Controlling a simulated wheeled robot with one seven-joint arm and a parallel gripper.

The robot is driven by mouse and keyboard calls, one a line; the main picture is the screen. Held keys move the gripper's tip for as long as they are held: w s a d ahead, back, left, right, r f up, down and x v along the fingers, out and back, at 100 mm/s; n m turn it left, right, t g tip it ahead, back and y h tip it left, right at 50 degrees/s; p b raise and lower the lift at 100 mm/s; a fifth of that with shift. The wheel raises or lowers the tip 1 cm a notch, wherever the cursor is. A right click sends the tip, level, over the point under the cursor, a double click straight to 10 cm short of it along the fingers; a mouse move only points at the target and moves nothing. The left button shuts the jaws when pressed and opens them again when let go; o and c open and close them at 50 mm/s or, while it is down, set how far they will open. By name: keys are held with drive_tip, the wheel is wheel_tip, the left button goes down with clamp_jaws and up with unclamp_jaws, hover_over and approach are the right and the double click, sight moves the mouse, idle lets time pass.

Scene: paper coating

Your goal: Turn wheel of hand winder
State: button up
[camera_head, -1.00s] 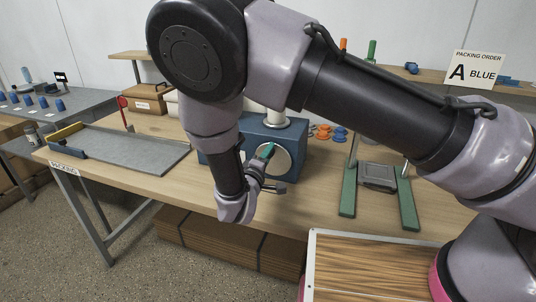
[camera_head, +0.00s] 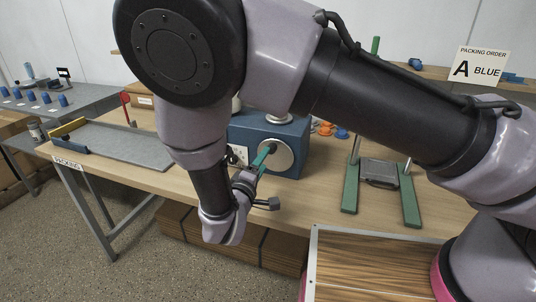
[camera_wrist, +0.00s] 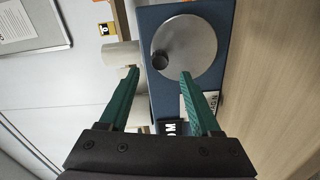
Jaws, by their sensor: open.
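The hand winder is a blue box (camera_head: 293,130) on the wooden table, with a round silver wheel (camera_head: 277,156) on its front face. In the wrist view the wheel (camera_wrist: 190,52) carries a dark round knob (camera_wrist: 160,59) near its rim. My gripper (camera_head: 268,150) is in front of the wheel in the head view. In the wrist view my gripper's (camera_wrist: 160,75) two green fingers are spread apart and empty, pointing toward the box. The knob appears between the fingertip lines, a little beyond them. My arm hides part of the box in the head view.
A grey tray (camera_head: 128,150) lies at the left of the table. A green-legged stand (camera_head: 349,190) is to the right. A wood-grained board (camera_head: 370,262) is at the front.

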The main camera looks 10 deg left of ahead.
drive_tip(key=s, duration=0.3)
drive_tip(key=shift+s+a, duration=0.25)
idle(0.4)
drive_tip(key=w+d+r+m+g+h, duration=0.35)
drive_tip(key=d+r+m+g, duration=0.35)
drive_tip(key=d, duration=0.6)
drive_tip(key=w+d+r+m+g+h, duration=0.2)
drive_tip(key=w+d+r+m+g, duration=0.2)
drive_tip(key=d+r+g, duration=0.7)
drive_tip(key=s+d+r+m+t+y, duration=0.3)
drive_tip(key=s+d+r+y, duration=0.2)
drive_tip(key=d+r, duration=0.3)
drive_tip(key=s+d+r+m+t+y, duration=0.4)
drive_tip(key=s+d+r+y, duration=0.1)
drive_tip(key=d+r, duration=0.2)
drive_tip(key=shift+d+r, duration=0.4)
drive_tip(key=shift+r, duration=0.2)
